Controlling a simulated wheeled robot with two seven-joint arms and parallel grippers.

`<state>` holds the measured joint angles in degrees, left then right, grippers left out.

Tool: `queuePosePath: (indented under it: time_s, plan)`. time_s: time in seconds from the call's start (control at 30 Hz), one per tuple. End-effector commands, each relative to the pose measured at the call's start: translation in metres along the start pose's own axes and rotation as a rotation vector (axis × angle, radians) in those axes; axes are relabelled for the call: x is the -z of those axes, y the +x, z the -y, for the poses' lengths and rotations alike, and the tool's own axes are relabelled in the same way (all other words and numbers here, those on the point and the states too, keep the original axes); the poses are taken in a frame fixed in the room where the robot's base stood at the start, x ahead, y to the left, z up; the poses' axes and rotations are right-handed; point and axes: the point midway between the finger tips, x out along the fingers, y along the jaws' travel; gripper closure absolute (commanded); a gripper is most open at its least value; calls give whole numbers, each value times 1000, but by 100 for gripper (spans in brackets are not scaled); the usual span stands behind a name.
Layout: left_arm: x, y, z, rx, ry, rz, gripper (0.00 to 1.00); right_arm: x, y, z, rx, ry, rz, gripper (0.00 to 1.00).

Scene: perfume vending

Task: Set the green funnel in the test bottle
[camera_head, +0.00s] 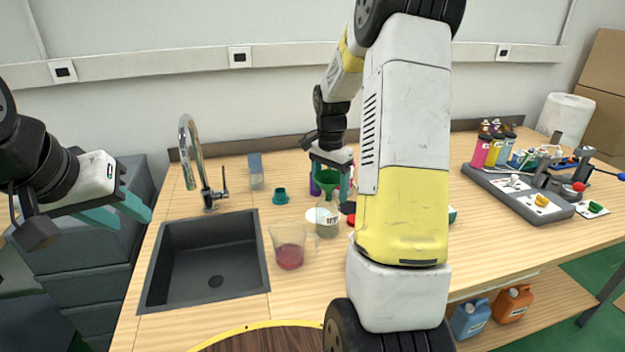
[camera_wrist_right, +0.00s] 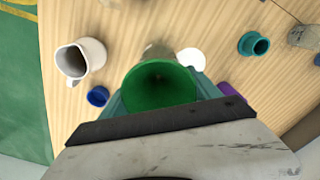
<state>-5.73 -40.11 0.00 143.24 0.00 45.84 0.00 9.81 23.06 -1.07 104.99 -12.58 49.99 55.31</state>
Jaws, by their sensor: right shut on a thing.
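The green funnel (camera_head: 329,184) is held in my right gripper (camera_head: 331,174), whose teal fingers are shut on it. In the right wrist view the funnel (camera_wrist_right: 160,84) shows its wide mouth, between the fingers. The test bottle (camera_head: 328,224), small and clear with a "TEST" label, stands on the counter just below the funnel. In the wrist view the bottle (camera_wrist_right: 158,50) is mostly hidden behind the funnel. I cannot tell whether the spout is inside the bottle's neck or just above it. My left gripper (camera_head: 121,213) is open and empty, left of the sink.
A beaker with red liquid (camera_head: 289,252) stands close left of the bottle. A white disc (camera_wrist_right: 192,58) lies near the bottle. The dark sink (camera_head: 213,263) is left. A grey rack with colored bottles (camera_head: 515,190) is right.

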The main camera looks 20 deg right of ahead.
Motion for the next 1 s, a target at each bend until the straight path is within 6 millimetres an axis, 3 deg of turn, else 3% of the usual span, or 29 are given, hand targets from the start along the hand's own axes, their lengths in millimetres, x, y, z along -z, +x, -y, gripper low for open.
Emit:
queuePosePath:
  time_s: [0.13,0.17,0.27,0.67,1.0]
  plan:
    - [0,0,0,0,0,0,64,0,0,0,0,0,0,67]
    - [0,0,0,0,0,0,64,0,0,0,0,0,0,25]
    - [0,0,0,0,0,0,64,0,0,0,0,0,0,5]
    - [0,0,0,0,0,0,64,0,-7,0,2,0,-2,3]
    - [0,0,0,0,0,0,64,0,-62,1,3,0,-3,3]
